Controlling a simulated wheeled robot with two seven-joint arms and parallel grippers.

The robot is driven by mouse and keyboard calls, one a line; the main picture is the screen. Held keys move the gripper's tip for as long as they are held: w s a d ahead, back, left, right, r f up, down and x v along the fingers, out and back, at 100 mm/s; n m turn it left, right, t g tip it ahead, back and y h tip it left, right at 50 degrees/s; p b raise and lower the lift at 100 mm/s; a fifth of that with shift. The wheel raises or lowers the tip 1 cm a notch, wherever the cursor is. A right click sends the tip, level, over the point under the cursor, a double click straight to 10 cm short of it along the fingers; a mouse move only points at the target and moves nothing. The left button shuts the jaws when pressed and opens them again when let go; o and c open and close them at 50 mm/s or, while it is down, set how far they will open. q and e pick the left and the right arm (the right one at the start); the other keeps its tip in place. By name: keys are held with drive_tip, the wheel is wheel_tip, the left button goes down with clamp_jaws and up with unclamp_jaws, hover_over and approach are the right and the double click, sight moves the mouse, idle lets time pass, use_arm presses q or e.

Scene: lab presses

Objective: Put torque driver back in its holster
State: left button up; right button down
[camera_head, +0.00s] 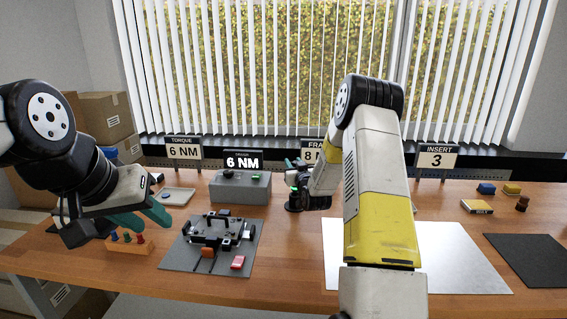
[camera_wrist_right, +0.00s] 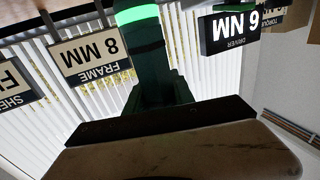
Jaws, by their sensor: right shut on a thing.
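The torque driver is a dark cylinder with a glowing green ring. In the right wrist view the driver (camera_wrist_right: 150,45) stands between my fingers, its lower part hidden by the gripper body. My left gripper (camera_head: 148,216), with teal fingers apart, is open and empty over the table's left side.
A grey box (camera_head: 240,188) stands under the "6 NM" sign (camera_head: 243,162). A black frame fixture (camera_head: 217,233) sits on a grey mat. An orange block with pegs (camera_head: 130,245) is below my left gripper.

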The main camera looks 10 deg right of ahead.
drive_tip(key=shift+f, duration=0.45)
drive_tip(key=c, duration=1)
unclamp_jaws()
drive_tip(key=shift+f, duration=0.15)
drive_tip(key=s, duration=0.7)
drive_tip(key=shift+s+d, duration=0.15)
drive_tip(key=shift+s, duration=0.25)
